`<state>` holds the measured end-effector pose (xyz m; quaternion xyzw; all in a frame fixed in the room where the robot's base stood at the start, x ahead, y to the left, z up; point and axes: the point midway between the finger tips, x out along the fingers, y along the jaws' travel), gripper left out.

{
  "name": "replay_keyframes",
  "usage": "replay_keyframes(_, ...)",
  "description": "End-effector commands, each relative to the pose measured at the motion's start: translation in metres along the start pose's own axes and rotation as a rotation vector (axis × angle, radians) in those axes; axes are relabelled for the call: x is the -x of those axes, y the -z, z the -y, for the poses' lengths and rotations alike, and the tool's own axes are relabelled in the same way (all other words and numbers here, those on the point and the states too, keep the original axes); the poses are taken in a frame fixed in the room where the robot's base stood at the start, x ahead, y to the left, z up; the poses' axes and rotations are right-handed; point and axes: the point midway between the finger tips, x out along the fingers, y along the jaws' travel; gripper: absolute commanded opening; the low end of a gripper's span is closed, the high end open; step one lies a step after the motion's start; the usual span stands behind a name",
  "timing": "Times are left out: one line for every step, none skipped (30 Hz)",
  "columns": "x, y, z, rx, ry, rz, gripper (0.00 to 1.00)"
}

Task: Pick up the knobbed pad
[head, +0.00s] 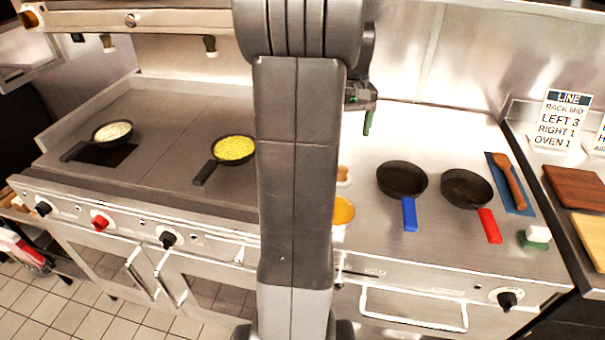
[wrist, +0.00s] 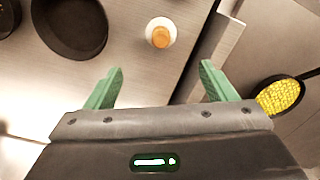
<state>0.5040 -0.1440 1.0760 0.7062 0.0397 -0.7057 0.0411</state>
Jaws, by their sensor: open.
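The knobbed pad, a small white round piece with a brown knob on top, stands on the steel counter. In the head view the pad (head: 343,180) is beside my arm, which may hide part of its left side. In the wrist view the pad (wrist: 161,34) is beyond the fingertips, roughly centred between them and apart from both. My gripper (wrist: 161,80) is open and empty, with two green fingers spread wide. In the head view a green finger (head: 368,121) shows to the right of my arm, above the counter; the other finger is hidden.
A blue-handled pan (head: 402,180) and a red-handled pan (head: 466,187) stand right of the pad. An orange-filled dish (head: 342,212) is partly hidden by my arm. A pan of yellow food (head: 234,148) is on the left. A green-and-white block (head: 535,237) lies at the front right.

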Motion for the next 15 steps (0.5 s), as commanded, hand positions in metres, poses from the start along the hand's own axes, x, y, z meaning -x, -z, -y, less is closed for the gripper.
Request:
replay_keyframes(-0.004, -0.001, 0.000, -0.002, 0.001, 0.003, 0.78)
replay_keyframes(-0.007, -0.001, 0.000, -0.003, 0.001, 0.004, 0.78)
replay_keyframes(-0.013, -0.001, 0.000, -0.003, 0.001, 0.005, 0.78)
replay_keyframes(-0.018, -0.001, 0.000, -0.003, 0.001, 0.005, 0.78)
replay_keyframes(-0.024, -0.001, 0.000, -0.003, 0.002, 0.006, 0.78)
replay_keyframes(-0.032, -0.001, 0.000, -0.002, 0.002, 0.006, 0.78)
replay_keyframes(-0.039, -0.001, 0.000, -0.002, 0.002, 0.006, 0.78)
replay_keyframes(-0.045, -0.001, 0.000, -0.002, 0.002, 0.007, 0.78)
replay_keyframes(-0.053, -0.001, 0.000, -0.002, 0.002, 0.006, 0.78)
replay_keyframes(-0.058, -0.001, 0.000, -0.002, 0.002, 0.006, 0.78)
replay_keyframes(-0.064, -0.001, 0.000, -0.002, 0.001, 0.005, 0.78)
replay_keyframes(-0.070, -0.001, 0.000, -0.002, 0.002, 0.006, 0.78)
replay_keyframes(-0.074, -0.001, 0.000, -0.002, 0.001, 0.005, 0.78)
replay_keyframes(-0.077, -0.001, 0.000, -0.002, 0.001, 0.004, 0.78)
replay_keyframes(-0.080, -0.001, 0.000, -0.002, 0.001, 0.003, 0.78)
